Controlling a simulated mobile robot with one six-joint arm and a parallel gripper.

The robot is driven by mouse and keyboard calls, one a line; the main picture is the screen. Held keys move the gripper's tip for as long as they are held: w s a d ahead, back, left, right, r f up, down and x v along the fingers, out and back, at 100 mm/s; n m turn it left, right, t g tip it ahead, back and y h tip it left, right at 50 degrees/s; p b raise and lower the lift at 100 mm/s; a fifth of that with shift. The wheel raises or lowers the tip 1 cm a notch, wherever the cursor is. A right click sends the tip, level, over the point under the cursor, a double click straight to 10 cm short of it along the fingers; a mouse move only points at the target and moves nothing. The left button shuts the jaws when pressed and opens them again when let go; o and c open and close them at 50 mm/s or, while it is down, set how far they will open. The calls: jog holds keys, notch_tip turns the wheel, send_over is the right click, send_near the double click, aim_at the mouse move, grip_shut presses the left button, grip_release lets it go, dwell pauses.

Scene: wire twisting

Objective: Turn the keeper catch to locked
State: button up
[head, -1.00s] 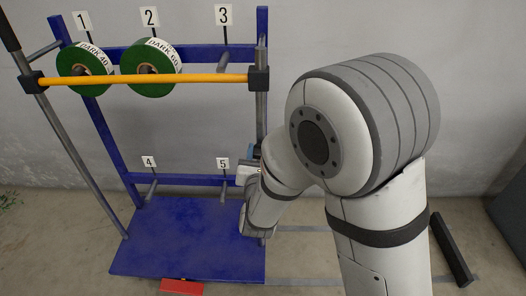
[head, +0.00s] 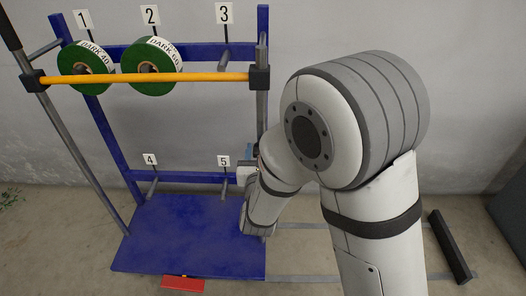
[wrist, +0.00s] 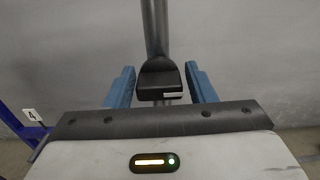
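In the wrist view a black block (wrist: 160,80) with a pale strip on its front sits at the foot of a grey post. I take it for the keeper catch; its locked or unlocked state cannot be read. My gripper (wrist: 161,88) is open, with one blue finger on each side of the block. The right finger looks very close to it; I cannot tell whether either touches. In the head view my gripper (head: 249,158) is mostly hidden behind my arm, by the right grey post (head: 261,100). The orange bar (head: 150,78) spans the rack front.
Two green spools (head: 86,70) (head: 152,68) hang on the blue rack (head: 196,178) behind the bar. Pegs 3, 4 and 5 look empty. The blue base plate (head: 190,235) is bare, with a red block (head: 183,283) at its front. A dark bar (head: 450,247) lies right.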

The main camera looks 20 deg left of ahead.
jog(key=shift+o, duration=1.2)
jog(key=shift+r, duration=0.1)
jog(key=shift+s, duration=0.15)
jog(key=p+v, duration=0.3)
jog(key=v, duration=0.4)
jog(key=shift+s, duration=0.3)
jog(key=shift+d, duration=0.15)
